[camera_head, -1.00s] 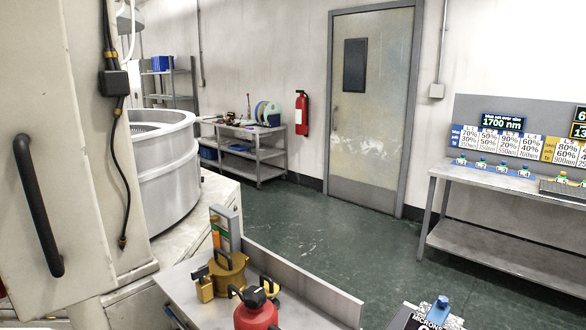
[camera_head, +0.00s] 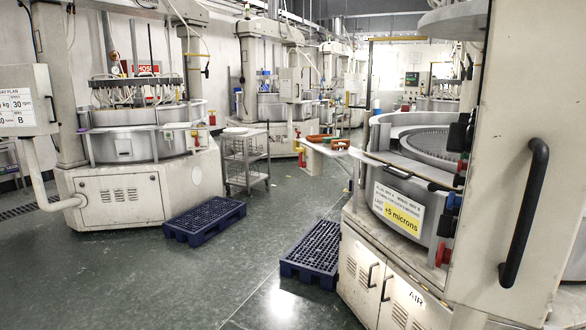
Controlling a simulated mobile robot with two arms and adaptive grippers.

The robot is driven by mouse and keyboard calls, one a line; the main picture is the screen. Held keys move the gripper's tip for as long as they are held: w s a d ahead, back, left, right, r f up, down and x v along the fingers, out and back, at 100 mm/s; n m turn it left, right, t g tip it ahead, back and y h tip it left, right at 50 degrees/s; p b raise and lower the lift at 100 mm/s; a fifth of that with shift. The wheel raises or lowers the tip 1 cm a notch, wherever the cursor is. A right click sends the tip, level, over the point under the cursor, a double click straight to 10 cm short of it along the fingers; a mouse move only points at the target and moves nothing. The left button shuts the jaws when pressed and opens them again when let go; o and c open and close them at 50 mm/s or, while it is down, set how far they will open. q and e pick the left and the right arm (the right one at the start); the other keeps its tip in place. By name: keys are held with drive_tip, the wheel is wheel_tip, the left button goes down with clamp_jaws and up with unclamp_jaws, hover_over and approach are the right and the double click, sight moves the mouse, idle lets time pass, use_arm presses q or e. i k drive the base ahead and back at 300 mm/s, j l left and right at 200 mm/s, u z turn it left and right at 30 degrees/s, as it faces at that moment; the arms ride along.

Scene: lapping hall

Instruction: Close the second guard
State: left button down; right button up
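A large cream lapping machine (camera_head: 400,283) stands close at the right, with a round grey tub (camera_head: 392,200) and a "+5 microns" sign (camera_head: 398,210) on its front. A tall cream panel with a black bar handle (camera_head: 524,212) stands at the near right. I cannot tell whether this panel is a guard, nor which part is the second guard. A second lapping machine (camera_head: 118,198) stands at the left, with its round tub and upper head showing. Neither of my grippers is in view.
Blue pallets lie on the floor, one by the left machine (camera_head: 204,219) and one by the right machine (camera_head: 314,250). A wire trolley (camera_head: 245,160) stands in the middle. More machines line the back. The green floor (camera_head: 210,285) is open in front.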

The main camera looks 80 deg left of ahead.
sight(438, 176)
drive_tip(key=u, duration=1.8)
drive_tip(key=i+j+u, duration=0.35)
drive_tip(key=i, duration=0.2)
drive_tip(key=i+j+u, duration=0.3)
drive_tip(key=i, duration=0.3)
drive_tip(key=i+u, duration=0.35)
drive_tip(key=i, duration=0.2)
drive_tip(key=i+j+z, duration=0.15)
drive_tip(key=i+z, duration=0.25)
drive_tip(key=i+j+z, duration=0.45)
drive_tip(key=i, duration=0.15)
drive_tip(key=i+l, duration=0.05)
drive_tip(key=l, duration=0.05)
